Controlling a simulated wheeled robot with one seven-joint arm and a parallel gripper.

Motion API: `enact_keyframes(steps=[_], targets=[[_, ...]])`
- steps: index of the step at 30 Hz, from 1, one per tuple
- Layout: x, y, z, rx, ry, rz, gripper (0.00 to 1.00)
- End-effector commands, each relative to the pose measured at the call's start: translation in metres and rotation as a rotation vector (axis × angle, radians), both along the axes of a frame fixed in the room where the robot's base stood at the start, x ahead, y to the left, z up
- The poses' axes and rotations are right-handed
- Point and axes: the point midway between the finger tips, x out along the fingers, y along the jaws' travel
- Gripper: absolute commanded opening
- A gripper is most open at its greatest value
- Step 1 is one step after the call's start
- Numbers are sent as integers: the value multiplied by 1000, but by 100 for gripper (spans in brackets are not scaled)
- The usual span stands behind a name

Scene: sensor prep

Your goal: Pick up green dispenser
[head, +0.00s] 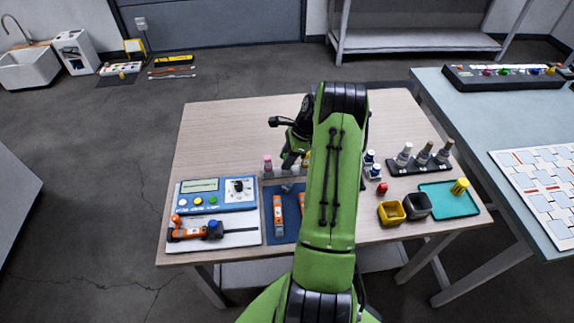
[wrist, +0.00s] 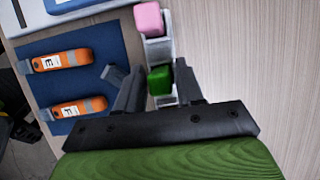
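The green dispenser (wrist: 160,80) shows its green top in the wrist view, standing in a pale grey rack (wrist: 157,50). My gripper (wrist: 157,84) is open, with one dark finger on each side of the green top. A narrow gap shows at the left finger; I cannot tell whether the right finger touches. The lower part of the dispenser is hidden by my gripper. In the head view my arm hides the green dispenser and the fingertips.
A pink-topped dispenser (wrist: 149,20) stands in the same rack, beyond the green one. Orange tools (wrist: 62,61) lie on a blue mat (wrist: 87,84) to the left. In the head view, yellow (head: 391,212) and dark (head: 417,206) bins stand right. The table's back left is clear.

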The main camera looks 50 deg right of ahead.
Motion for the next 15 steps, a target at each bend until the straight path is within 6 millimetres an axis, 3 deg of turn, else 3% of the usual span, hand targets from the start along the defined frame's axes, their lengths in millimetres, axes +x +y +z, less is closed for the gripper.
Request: enact_keyframes(steps=[1, 7, 15], targets=[[0, 0, 0, 0, 0, 0, 29], [0, 0, 0, 0, 0, 0, 0], [0, -1, 7, -1, -2, 0, 0]])
